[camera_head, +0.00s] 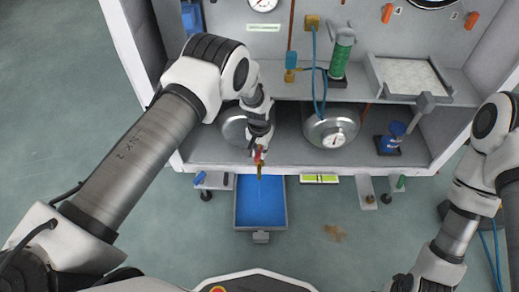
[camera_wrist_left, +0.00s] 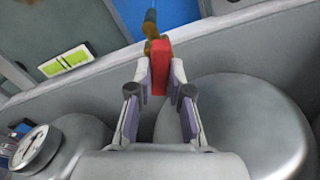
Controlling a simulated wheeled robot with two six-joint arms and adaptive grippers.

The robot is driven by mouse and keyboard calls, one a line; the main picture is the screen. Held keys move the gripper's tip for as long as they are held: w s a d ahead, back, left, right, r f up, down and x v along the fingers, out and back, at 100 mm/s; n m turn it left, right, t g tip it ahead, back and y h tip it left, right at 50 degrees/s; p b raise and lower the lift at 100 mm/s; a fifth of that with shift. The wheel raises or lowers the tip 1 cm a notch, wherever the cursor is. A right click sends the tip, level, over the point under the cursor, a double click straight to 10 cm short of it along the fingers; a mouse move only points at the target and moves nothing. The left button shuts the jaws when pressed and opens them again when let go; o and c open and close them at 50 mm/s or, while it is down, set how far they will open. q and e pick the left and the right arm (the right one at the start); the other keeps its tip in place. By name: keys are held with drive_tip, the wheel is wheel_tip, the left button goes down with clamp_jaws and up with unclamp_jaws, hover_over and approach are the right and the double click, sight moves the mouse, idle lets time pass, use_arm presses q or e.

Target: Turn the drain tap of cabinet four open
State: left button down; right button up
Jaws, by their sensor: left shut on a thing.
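The drain tap has a red handle (camera_head: 258,152) and a brass body (camera_head: 260,168). It sits at the front edge of the cabinet's lower shelf, above a blue tray. In the left wrist view the red handle (camera_wrist_left: 159,66) is between my left fingers, with the brass part (camera_wrist_left: 150,24) beyond it. My left gripper (camera_head: 257,147) reaches down over the shelf and is shut on the red handle. A faint thin line shows below the tap; I cannot tell if it is liquid. My right arm is at the right, its gripper not clearly visible.
The blue-bottomed tray (camera_head: 282,212) stands on the floor under the tap. Metal tanks (camera_head: 331,128) are on the lower shelf, close to my left gripper. The front floor is mostly clear.

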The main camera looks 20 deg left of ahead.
sight(259, 153)
use_arm(q)
drive_tip(key=shift+n, duration=2.3)
drive_tip(key=c, duration=1.1)
unclamp_jaws()
wheel_tip(259, 153, up, 7)
drive_tip(key=shift+r, duration=0.2)
